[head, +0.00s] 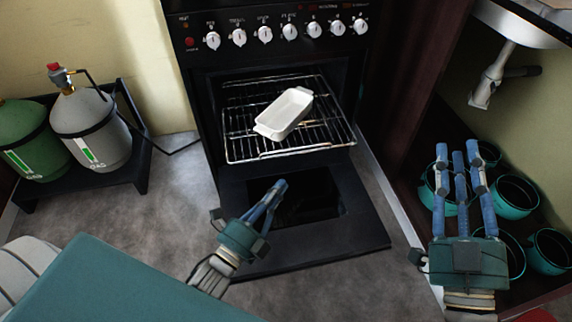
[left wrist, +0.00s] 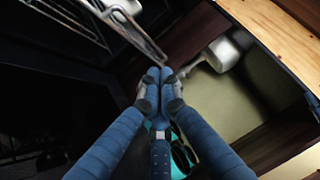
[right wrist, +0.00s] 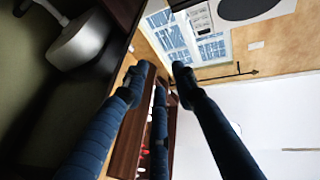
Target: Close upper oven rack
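The wire oven rack (head: 246,152) is slid partly out of the open black oven (head: 200,85). A white rectangular dish (head: 285,112) sits on it. The oven door (head: 345,225) is folded down in front. My left gripper (head: 279,187) is above the open door, in front of and below the rack's front edge. Its fingertips meet in the left wrist view (left wrist: 159,76), with nothing seen between them. The rack (left wrist: 85,22) shows there at upper left. My right gripper (head: 458,150) is open and empty, right of the oven; its fingers are apart in the right wrist view (right wrist: 163,70).
Two gas bottles (head: 90,128) stand in a black frame left of the oven. Several teal pots (head: 515,195) stand in the open cabinet on the right, below a sink drain pipe (head: 490,78). Control knobs (head: 264,34) line the oven front above.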

